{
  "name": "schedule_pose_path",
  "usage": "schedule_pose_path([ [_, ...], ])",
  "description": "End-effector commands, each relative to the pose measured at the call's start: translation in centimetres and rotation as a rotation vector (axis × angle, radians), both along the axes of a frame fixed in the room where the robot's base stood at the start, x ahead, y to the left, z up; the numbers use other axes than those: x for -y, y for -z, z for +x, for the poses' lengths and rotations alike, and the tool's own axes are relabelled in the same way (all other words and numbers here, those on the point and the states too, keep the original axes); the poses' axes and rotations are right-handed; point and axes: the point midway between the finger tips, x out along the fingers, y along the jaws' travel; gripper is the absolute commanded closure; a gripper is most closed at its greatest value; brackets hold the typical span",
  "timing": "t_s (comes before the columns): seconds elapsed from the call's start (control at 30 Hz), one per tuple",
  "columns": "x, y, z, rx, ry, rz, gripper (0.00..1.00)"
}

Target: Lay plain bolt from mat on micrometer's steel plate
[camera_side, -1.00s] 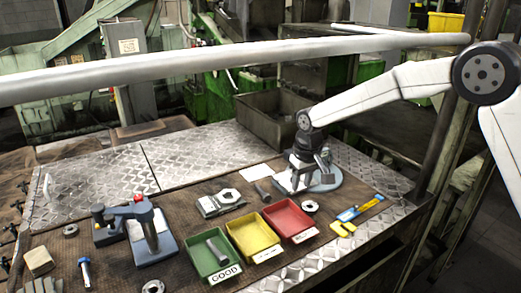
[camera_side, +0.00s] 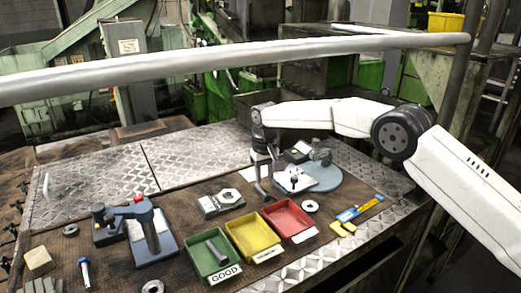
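My gripper (camera_side: 263,178) points down over the mat (camera_side: 185,190), behind the yellow bin. Its fingers are over the spot where a dark plain bolt lay in the earlier view. The bolt is hard to make out now, and I cannot tell whether the fingers are closed on it. A blue stand (camera_side: 155,246) with a column, red knob and pale plate is at the left. I cannot tell for certain which is the micrometer.
Green (camera_side: 197,247), yellow (camera_side: 238,233) and red (camera_side: 275,215) bins stand in front of my gripper; the green one holds a bolt. A grey device with a nut (camera_side: 228,197) lies to the left. A blue-yellow caliper (camera_side: 360,207) lies right.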

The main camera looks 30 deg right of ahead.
Motion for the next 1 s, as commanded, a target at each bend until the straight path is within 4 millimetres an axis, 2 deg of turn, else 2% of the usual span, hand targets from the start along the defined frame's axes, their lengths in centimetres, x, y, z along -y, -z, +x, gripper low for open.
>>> schedule_pose_path([
  [0.37, 0.0, 0.7, 0.0, -0.001, 0.0, 0.0, 0.6],
  [1.0, 0.0, 4.6, 0.0, 0.0, 0.0, 0.0, 0.6],
])
